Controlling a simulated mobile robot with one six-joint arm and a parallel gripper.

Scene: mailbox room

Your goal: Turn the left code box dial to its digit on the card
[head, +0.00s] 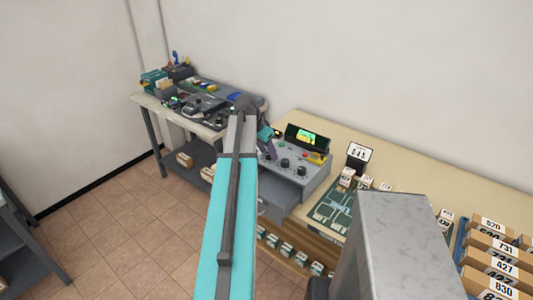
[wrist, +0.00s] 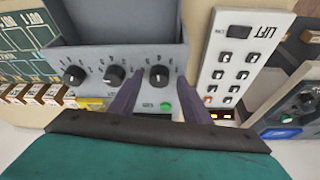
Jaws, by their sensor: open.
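The grey code box (head: 318,180) stands on the bench with three black dials in a row. The wrist view shows the box the other way round, so its left dial (wrist: 158,76) is the rightmost there. The middle dial (wrist: 115,76) and right dial (wrist: 75,75) are clear of the fingers. My gripper (wrist: 160,82) is open, its fingers on either side of the left dial; contact cannot be told. It also shows in the head view (head: 267,143), at the box's left end. A small card (head: 358,152) seems to read 545, but the print is tiny.
A lit screen (head: 306,137) stands behind the dials. A green button (wrist: 166,107) is close to the fingers. A white LIFT keypad (wrist: 235,60) is beside the box. Labelled parcels (head: 495,260) stand at the right, and a cluttered side table (head: 150,100) is at the left.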

